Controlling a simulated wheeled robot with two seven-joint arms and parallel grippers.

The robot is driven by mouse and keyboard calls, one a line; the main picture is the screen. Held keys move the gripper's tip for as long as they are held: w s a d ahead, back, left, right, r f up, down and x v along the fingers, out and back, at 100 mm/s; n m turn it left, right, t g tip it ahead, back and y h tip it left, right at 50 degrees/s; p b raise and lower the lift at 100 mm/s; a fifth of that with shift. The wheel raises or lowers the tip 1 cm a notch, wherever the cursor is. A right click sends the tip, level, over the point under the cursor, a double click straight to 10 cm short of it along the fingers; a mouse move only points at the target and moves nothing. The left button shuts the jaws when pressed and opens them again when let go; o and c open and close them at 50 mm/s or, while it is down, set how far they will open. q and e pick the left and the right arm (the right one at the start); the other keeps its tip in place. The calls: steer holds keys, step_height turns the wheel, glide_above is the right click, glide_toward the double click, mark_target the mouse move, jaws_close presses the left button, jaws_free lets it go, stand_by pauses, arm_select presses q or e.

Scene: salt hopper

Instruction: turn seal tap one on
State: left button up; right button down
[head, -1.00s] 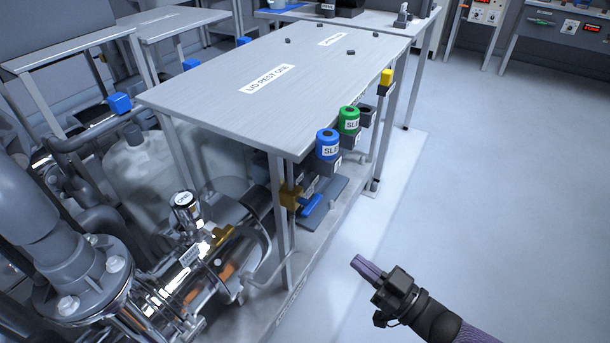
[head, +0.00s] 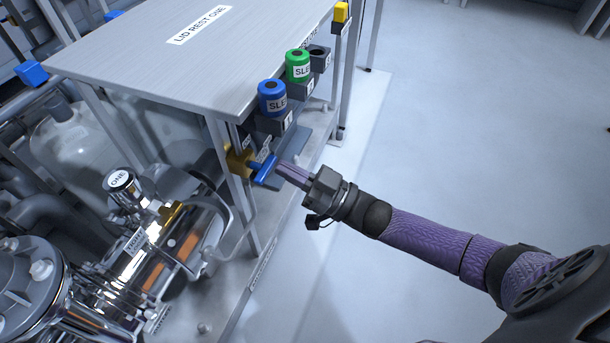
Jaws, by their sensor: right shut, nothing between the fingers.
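A small tap with a brass-coloured body (head: 238,163) and a blue lever handle (head: 265,169) sits at the front leg of the grey table, below its top. Small labels beside it are too small to read. My right gripper (head: 282,168) is shut and empty, with its purple fingertips at or very near the end of the blue handle; I cannot tell whether they touch. My left gripper is not in view.
The table top (head: 190,70) labelled LID REST ONE overhangs the tap. A blue sleeve (head: 272,98) and a green sleeve (head: 299,66) stand on holders above it. A shiny metal vessel (head: 160,250) with a gauge (head: 119,181) is at left. The floor at right is clear.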

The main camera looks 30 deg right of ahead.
mark_target(269, 173)
steer(key=w+a+f+b, duration=0.2)
steer(key=w+b, duration=0.1)
steer(key=shift+w+a, duration=0.1)
steer(key=shift+a, duration=0.1)
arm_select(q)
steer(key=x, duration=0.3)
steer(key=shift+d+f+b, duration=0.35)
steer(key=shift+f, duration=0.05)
arm_select(e)
steer(key=shift+f, duration=0.4)
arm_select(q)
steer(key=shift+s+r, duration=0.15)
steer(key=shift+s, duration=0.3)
arm_select(e)
steer(key=shift+n, duration=0.5)
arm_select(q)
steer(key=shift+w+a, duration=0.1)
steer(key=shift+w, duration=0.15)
arm_select(e)
steer(key=shift+g+y, duration=0.3)
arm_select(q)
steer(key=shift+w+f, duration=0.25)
arm_select(e)
steer(key=shift+f+n, duration=0.1)
steer(key=shift+n, duration=0.6)
